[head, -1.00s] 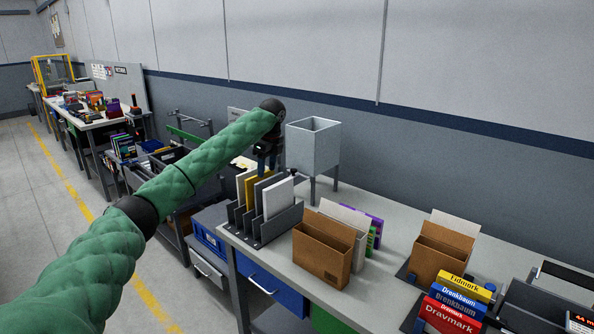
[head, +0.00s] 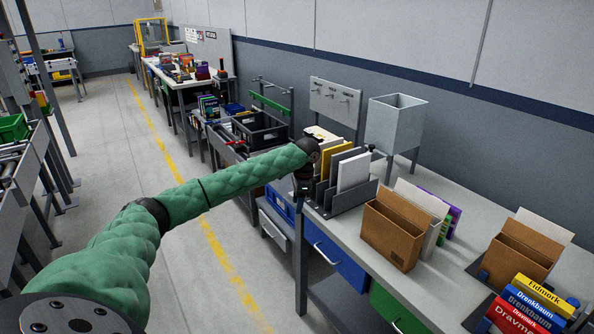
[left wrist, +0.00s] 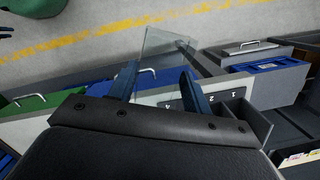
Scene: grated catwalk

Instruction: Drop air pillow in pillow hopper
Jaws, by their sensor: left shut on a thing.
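The clear air pillow (left wrist: 166,50) shows in the left wrist view as a see-through sheet between the fingers of my left gripper (left wrist: 159,75), extending past their tips. My left gripper is shut on it. In the head view my left gripper (head: 303,188) points down at the left end of the bench, beside the file rack; the pillow cannot be made out there. The pillow hopper (head: 392,125), a grey open-topped box on legs, stands at the back of the bench, right of and beyond my gripper. My right gripper is not in view.
A dark file rack (head: 352,197) with upright sheets stands between my gripper and the hopper. Brown cardboard holders (head: 390,235) and stacked books (head: 525,305) are farther right. Black crates (head: 262,130) lie left of the bench. The aisle floor (head: 195,150) is open.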

